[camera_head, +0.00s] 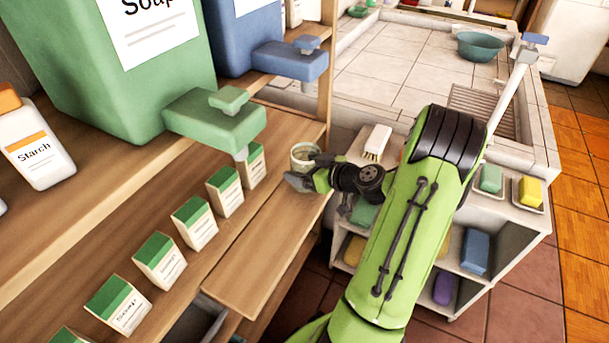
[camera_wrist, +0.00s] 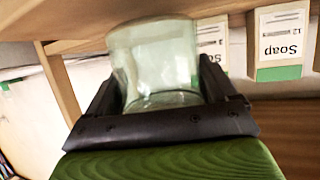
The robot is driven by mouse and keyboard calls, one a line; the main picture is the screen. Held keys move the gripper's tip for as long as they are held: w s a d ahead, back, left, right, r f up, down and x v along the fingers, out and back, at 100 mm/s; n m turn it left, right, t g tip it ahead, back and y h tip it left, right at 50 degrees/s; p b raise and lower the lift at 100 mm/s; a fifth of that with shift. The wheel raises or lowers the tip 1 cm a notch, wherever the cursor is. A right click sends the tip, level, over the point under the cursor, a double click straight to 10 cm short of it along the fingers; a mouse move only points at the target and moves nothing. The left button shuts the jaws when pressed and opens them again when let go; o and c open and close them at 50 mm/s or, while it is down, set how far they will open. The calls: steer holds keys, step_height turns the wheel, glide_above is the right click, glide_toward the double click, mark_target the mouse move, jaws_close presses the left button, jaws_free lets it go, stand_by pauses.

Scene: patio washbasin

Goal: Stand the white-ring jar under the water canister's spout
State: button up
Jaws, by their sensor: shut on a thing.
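A clear glass jar (camera_head: 305,153) with a pale rim is held upright in my gripper (camera_head: 307,180); it also fills the middle of the wrist view (camera_wrist: 152,50). My gripper's dark fingers are shut on the jar from both sides. The jar is over the front of the wooden shelf, right of the soap boxes. A blue canister (camera_head: 240,30) with a blue tap (camera_head: 290,62) stands behind, its label cut off; its spout is above and beyond the jar, not over it. A green canister (camera_head: 110,70) labelled Soap has its tap (camera_head: 215,122) left of the jar.
Several green-and-white soap boxes (camera_head: 195,222) line the wooden shelf (camera_head: 250,265). A wooden post (camera_head: 326,60) rises at the shelf's right end. A tiled basin top (camera_head: 400,50) with a teal bowl (camera_head: 481,46) lies beyond. A white brush (camera_head: 377,140) is right of the jar.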

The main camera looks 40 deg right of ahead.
steer(key=shift+f, duration=0.65)
steer(key=shift+f, duration=0.2)
steer(key=o, duration=0.8)
steer(key=shift+r, duration=0.1)
steer(key=shift+s+r, duration=0.1)
steer(key=shift+r, duration=0.15)
steer(key=p+v, duration=0.1)
steer(key=v, duration=1)
steer(key=shift+s+r, duration=0.1)
steer(key=shift+s, duration=0.3)
